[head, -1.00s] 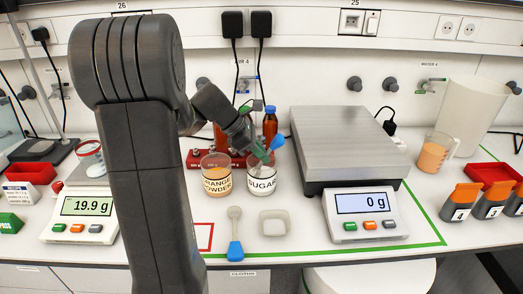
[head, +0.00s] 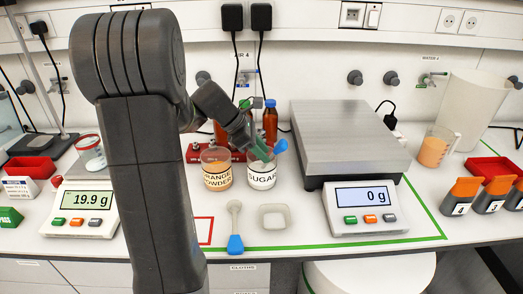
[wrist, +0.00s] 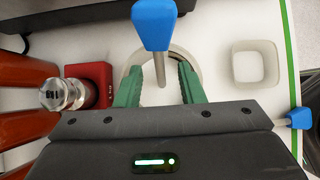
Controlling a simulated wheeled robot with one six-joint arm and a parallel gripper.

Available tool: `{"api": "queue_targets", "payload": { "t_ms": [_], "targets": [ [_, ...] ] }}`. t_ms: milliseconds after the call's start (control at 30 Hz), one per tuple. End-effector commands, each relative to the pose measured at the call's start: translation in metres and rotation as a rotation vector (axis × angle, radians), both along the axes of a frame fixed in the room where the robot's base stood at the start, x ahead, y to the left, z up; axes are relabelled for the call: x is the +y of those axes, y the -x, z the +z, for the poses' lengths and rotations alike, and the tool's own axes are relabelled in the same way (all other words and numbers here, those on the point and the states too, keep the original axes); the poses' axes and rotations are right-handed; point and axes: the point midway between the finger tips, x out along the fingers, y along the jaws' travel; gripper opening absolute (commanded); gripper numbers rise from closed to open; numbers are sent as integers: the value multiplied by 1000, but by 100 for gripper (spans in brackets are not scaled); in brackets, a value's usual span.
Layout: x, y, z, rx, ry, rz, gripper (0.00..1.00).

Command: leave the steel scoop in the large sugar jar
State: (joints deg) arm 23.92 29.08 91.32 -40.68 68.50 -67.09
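The sugar jar (head: 262,181), a clear glass labelled SUGAR, stands upright on the bench. It also shows from above in the wrist view (wrist: 197,66), partly hidden by my fingers. The steel scoop (wrist: 154,25) has a blue handle and a grey shaft. It stands in the jar, its blue end (head: 280,146) leaning over the right side of the rim in the head view; its bowl is hidden. My gripper (wrist: 159,78) has green fingers, spread apart at the jar mouth with the shaft between them and a gap on both sides. It also shows in the head view (head: 262,151).
An orange powder jar (head: 217,181) stands close to the left. A second blue-handled scoop (head: 235,243) and a small white dish (head: 275,221) lie in front. A large scale (head: 345,139) stands to the right, brown bottles (head: 270,124) behind.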

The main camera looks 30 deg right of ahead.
Motion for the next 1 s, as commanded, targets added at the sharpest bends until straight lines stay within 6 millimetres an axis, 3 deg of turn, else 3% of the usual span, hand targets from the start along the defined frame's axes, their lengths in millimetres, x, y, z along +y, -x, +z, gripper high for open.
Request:
{"api": "queue_targets", "payload": {
  "t_ms": [167, 700, 1000],
  "targets": [
    [7, -5, 11, -3, 2, 2, 35],
    [66, -35, 97, -3, 0, 2, 35],
    [74, -39, 110, 0, 0, 0, 35]
  ]
}}
